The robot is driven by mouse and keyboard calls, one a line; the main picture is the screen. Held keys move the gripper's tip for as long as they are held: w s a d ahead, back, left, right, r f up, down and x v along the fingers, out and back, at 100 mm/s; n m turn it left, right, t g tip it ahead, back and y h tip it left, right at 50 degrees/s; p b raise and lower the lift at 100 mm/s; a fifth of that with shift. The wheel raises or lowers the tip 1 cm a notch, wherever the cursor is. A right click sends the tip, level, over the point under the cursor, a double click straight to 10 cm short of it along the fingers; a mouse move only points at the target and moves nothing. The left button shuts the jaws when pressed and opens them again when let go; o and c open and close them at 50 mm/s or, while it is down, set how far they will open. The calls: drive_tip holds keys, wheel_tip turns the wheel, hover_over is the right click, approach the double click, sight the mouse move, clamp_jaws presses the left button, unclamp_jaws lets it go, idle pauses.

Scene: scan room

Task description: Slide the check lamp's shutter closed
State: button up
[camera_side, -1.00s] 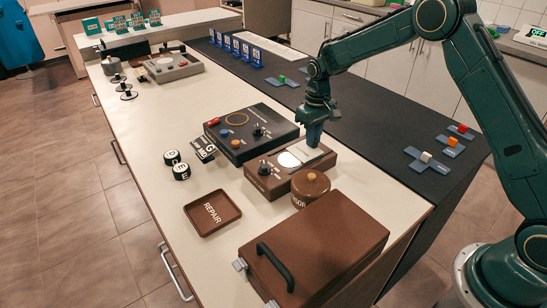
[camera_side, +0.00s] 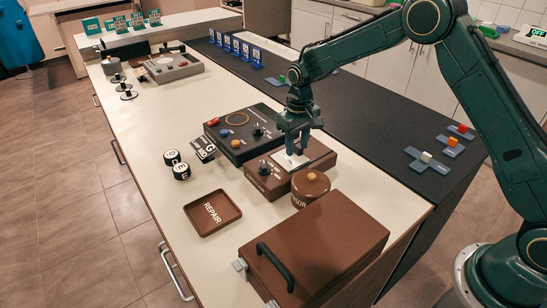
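The check lamp is a brown box (camera_side: 262,180) with a black knob, in the middle of the bench. A pale shutter plate (camera_side: 291,161) lies on its top, right of the knob, over the spot of the round white window. I see no round window; my fingers cover part of this area. The top to the right of the plate is bare brown. My gripper (camera_side: 297,148) is over the plate, pointing down. Its two fingers look spread, with a gap between them and nothing seen in it. Whether the fingertips touch the plate is hard to tell.
A round brown sensor tin (camera_side: 310,190) stands close in front of the lamp. A black box (camera_side: 240,146) with buttons stands behind it. A brown case (camera_side: 325,245) and a REPAIR tray (camera_side: 212,196) are nearer.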

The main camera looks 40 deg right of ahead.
sight(297, 146)
drive_tip(key=shift+r, duration=0.1)
wheel_tip(297, 146, up, 14)
idle(0.8)
drive_tip(key=s+d+r+t, duration=0.1)
drive_tip(key=s+r+t, duration=0.1)
drive_tip(key=s+r, duration=0.55)
drive_tip(key=s+d+r+t, duration=0.1)
drive_tip(key=s+r, duration=0.4)
drive_tip(key=s, duration=0.6)
drive_tip(key=s+d+f+t, duration=0.1)
drive_tip(key=s+f+t, duration=0.1)
drive_tip(key=s, duration=1.5)
drive_tip(key=shift+s+f+t, duration=0.3)
drive_tip(key=shift+f, duration=0.6)
